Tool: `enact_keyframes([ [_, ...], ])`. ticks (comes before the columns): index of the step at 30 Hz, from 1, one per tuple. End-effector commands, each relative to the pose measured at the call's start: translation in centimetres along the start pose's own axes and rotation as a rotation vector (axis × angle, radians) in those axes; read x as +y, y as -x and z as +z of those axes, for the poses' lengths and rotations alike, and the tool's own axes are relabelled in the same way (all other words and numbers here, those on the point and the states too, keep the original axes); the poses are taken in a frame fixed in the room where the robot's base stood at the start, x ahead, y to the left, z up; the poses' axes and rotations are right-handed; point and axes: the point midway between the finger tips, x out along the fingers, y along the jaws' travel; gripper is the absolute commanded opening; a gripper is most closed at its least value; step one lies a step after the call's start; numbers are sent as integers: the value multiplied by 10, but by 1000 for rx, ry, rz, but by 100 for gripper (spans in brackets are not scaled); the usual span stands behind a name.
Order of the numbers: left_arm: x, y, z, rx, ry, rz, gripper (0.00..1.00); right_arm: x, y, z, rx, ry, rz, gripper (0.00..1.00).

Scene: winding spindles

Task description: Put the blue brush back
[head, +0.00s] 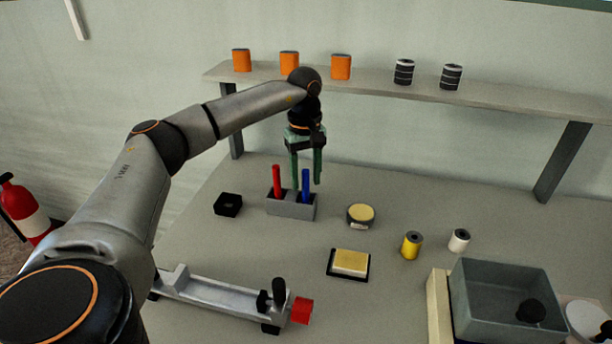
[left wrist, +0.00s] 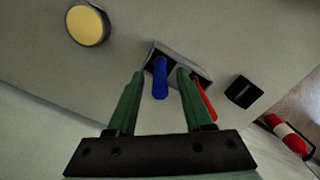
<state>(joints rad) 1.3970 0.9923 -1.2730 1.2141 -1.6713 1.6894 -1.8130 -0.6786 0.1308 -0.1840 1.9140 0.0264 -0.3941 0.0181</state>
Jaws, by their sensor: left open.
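The blue brush (head: 305,184) stands upright in the right part of a grey holder (head: 291,209). A red brush (head: 276,180) stands in the left part of the same holder. My left gripper (head: 306,184) has green fingers and is open, above and around the top of the blue brush in the head view. In the left wrist view the blue brush (left wrist: 160,78) lies between the two open fingers (left wrist: 160,75), with a gap on each side. The red brush (left wrist: 205,98) is outside the finger nearer to it. My right gripper is not in view.
A black box (head: 228,204) is left of the holder and a round yellow-topped tin (head: 360,215) is right of it. A yellow pad (head: 350,262), spools (head: 411,245) and a grey bin (head: 508,300) are nearer. A shelf (head: 380,86) runs behind.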

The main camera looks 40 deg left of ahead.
Motion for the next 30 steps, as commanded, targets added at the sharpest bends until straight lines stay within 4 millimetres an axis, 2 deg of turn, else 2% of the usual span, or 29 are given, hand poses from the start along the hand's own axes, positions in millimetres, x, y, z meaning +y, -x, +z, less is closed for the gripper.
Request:
enact_keyframes([
  [5,1,10,0,1,0,2,51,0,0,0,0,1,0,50],
  [8,1,26,0,1,0,5,51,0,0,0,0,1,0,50],
  [15,1,79,0,1,-1,5,51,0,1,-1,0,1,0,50],
  [21,1,112,0,1,0,2,51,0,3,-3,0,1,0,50],
  [24,1,120,0,1,0,2,51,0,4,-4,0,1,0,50],
  [30,0,123,0,0,0,0,51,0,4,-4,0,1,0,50],
])
